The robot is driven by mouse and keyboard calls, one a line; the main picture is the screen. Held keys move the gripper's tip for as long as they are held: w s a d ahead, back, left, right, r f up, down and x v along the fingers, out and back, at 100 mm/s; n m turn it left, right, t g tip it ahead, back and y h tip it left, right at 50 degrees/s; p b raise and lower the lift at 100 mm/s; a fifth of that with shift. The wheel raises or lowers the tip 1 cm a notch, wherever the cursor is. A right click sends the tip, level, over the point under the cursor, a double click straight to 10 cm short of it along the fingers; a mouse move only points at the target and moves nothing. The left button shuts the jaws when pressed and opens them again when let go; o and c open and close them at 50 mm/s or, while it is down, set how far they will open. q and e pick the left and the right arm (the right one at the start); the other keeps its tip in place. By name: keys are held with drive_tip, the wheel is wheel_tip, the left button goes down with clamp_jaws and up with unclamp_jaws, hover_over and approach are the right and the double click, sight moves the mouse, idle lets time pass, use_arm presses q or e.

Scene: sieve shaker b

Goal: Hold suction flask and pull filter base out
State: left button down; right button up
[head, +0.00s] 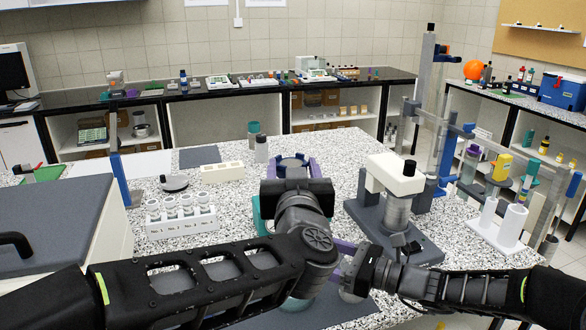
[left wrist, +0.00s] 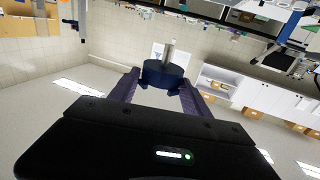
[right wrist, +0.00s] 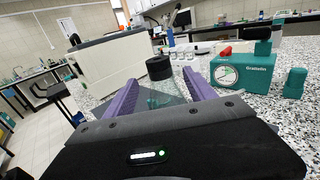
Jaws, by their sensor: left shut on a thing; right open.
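The filter base (left wrist: 162,75) is a dark blue cup with a grey stem. In the left wrist view it sits between the purple fingers of my left gripper (left wrist: 155,84), which is shut on it. The head view shows this gripper (head: 290,164) raised over the bench, with the blue rim of the base (head: 292,161) between its fingers. The clear suction flask (right wrist: 166,96), with a black top, stands between the spread fingers of my right gripper (right wrist: 160,98), which is open. In the head view, my arms hide most of the flask.
A teal pump with a gauge (right wrist: 238,72) stands close to the flask. A grey and white device (head: 398,205) stands right of centre. A white rack of jars (head: 181,217) and a large grey-lidded box (head: 50,225) are on the left. Open speckled bench (head: 330,150) lies behind.

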drive_tip(key=v, duration=0.3)
drive_tip(key=shift+d, duration=0.1)
